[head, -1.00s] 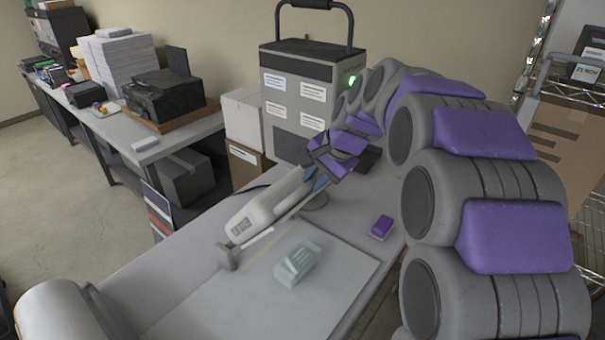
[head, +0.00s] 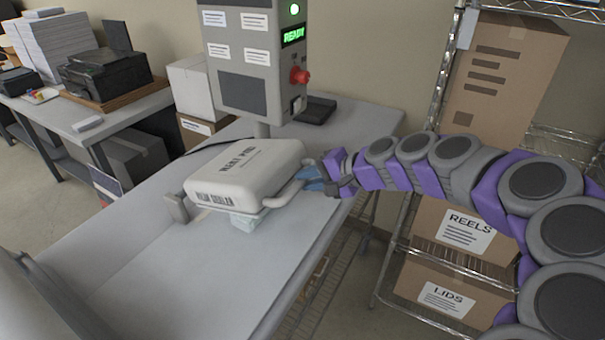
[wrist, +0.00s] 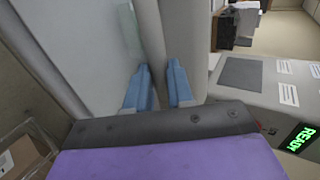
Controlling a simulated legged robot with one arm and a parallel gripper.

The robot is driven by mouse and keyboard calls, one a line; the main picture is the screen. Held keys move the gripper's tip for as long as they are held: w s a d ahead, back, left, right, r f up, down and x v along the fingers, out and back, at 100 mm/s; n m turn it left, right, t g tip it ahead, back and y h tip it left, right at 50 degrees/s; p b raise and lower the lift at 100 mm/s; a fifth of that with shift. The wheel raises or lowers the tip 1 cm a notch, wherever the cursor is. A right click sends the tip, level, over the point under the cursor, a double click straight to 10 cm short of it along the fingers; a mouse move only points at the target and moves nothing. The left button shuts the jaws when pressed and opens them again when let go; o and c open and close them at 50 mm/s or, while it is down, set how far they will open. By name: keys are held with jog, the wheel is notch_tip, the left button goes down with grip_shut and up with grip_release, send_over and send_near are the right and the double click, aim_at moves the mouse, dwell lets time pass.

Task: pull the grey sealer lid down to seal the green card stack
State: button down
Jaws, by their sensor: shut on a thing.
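The grey sealer lid (head: 245,170), marked HEAT PAD on top and FILM SEALER on its front edge, lies nearly flat over the card stack. The pale green card stack (head: 245,222) shows only as a sliver under the lid's front edge; the rest is hidden. I cannot tell whether the lid presses on it. My gripper (head: 318,178) is at the lid's right side, shut on the lid's handle (head: 284,192). In the wrist view the blue fingertips of my gripper (wrist: 160,82) are on either side of the pale handle bar (wrist: 151,40).
The grey sealer table (head: 130,255) is clear in front and to the left. A control unit (head: 237,85) with a green READY display and a red knob (head: 299,76) stands behind the lid. A wire shelf with cartons (head: 455,228) stands to the right.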

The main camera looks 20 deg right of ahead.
jog(key=f+b, duration=0.1)
jog(key=f, duration=0.2)
jog(key=s+f+b, duration=0.1)
jog(key=f+b, duration=0.1)
jog(key=f, duration=0.1)
jog(key=d+f+b, duration=0.1)
jog(key=f, duration=0.3)
jog(key=shift+s+b, duration=0.2)
jog(key=shift+b, duration=0.15)
jog(key=shift+s+a+f, duration=0.15)
jog(key=shift+s+f, duration=0.1)
jog(key=shift+f, duration=0.5)
jog(key=shift+s+b, duration=0.1)
jog(key=shift+b, duration=0.2)
jog(key=c, duration=1)
grip_release()
jog(key=shift+f, duration=0.1)
jog(key=shift+w, duration=0.2)
jog(key=shift+w+r, duration=0.1)
jog(key=shift+r, duration=0.1)
jog(key=shift+d+r, duration=0.1)
jog(key=shift+d, duration=0.1)
